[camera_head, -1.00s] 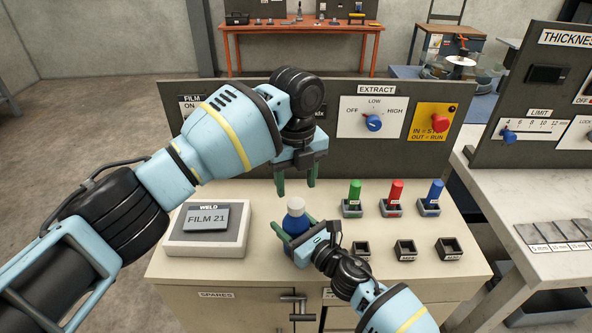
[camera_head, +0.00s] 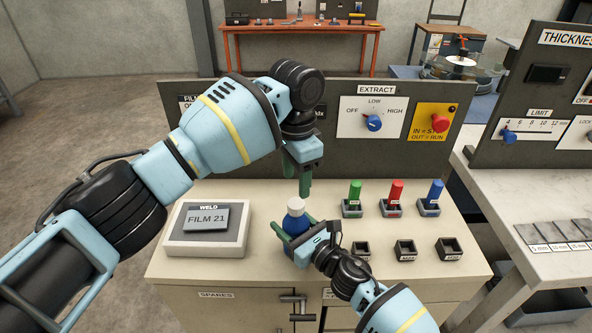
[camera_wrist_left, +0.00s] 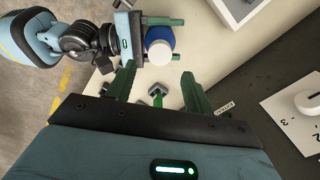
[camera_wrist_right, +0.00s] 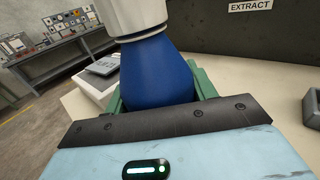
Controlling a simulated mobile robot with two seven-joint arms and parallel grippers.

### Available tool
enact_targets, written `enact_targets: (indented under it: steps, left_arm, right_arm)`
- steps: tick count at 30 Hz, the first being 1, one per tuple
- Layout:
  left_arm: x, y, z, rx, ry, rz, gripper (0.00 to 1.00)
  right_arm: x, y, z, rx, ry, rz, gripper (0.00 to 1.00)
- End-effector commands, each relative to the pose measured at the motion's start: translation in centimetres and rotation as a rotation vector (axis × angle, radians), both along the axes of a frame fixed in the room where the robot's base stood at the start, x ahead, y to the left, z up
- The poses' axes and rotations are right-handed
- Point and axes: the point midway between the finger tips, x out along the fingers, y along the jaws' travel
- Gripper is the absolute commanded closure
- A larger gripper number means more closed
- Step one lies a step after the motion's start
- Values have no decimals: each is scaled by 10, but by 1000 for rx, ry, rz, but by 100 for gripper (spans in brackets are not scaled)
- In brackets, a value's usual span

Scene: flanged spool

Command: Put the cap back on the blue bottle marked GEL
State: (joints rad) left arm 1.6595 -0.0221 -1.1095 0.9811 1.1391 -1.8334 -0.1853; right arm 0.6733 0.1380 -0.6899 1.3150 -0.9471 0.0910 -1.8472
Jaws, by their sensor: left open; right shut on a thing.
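The blue bottle (camera_head: 300,224) stands upright at the front middle of the bench top; its blue body fills the middle of the right wrist view (camera_wrist_right: 158,75). A white cap (camera_head: 296,203) sits on its top, also seen in the left wrist view (camera_wrist_left: 160,51). No GEL lettering is readable. My right gripper (camera_head: 296,236) is shut on the bottle's body, one finger on each side. My left gripper (camera_head: 301,183) is open and empty, fingers pointing down, above and slightly behind the cap and apart from it. Whether the cap is fully seated cannot be told.
The FILM 21 weld box (camera_head: 206,228) stands left of the bottle. Green (camera_head: 354,192), red (camera_head: 395,190) and blue (camera_head: 435,191) pegs stand in holders at the right, with several empty dark holders (camera_head: 405,249) in front. A dark control panel (camera_head: 340,150) rises behind.

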Motion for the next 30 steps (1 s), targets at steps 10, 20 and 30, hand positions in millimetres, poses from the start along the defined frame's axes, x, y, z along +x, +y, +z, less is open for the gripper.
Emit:
enact_targets:
  steps: [10, 20, 30]
  left_arm:
    - [0, 0, 5, 0, 0, 567, 48]
    - [0, 0, 8, 0, -1, 1100, 48]
    - [0, 0, 11, 0, 1, 1443, 48]
  right_arm:
    - [0, 0, -1, -1, 1, 0, 100]
    - [0, 0, -1, -1, 1, 0, 100]
    - [0, 0, -1, -1, 1, 0, 100]
